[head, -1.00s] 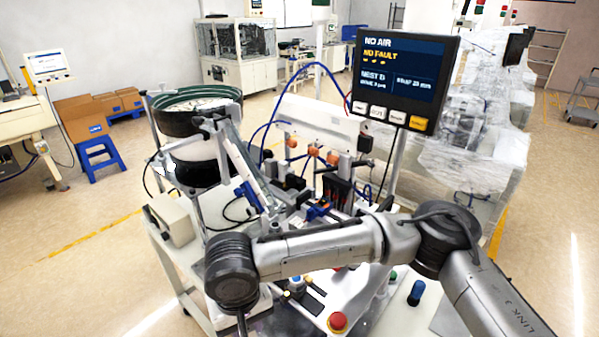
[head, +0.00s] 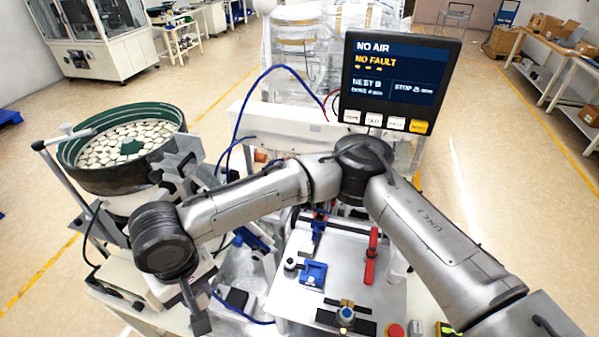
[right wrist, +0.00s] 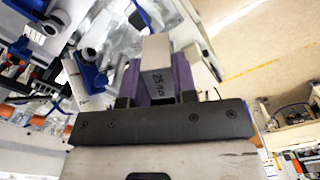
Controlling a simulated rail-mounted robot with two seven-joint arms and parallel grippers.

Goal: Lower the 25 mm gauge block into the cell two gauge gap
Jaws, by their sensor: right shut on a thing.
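The gauge block (right wrist: 157,68) is a grey bar marked 25 mm in the right wrist view. My right gripper (right wrist: 157,80) is shut on it, with a purple finger on each side. In the head view my right gripper (head: 196,312) points down at the lower left, beside the silver fixture plate; the block cannot be made out there. A blue fixture (head: 313,274) and a red clamp-like part (head: 371,258) stand on the plate. I cannot tell which part is the cell two gauge gap; my arm covers some of the station. My left gripper is out of view.
A bowl feeder (head: 120,150) full of pale parts stands at the left. A display (head: 398,82) reading NO AIR and NO FAULT rises behind my arm. A red button (head: 394,330) is at the front edge. The fixture plate (head: 340,240) has bare areas.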

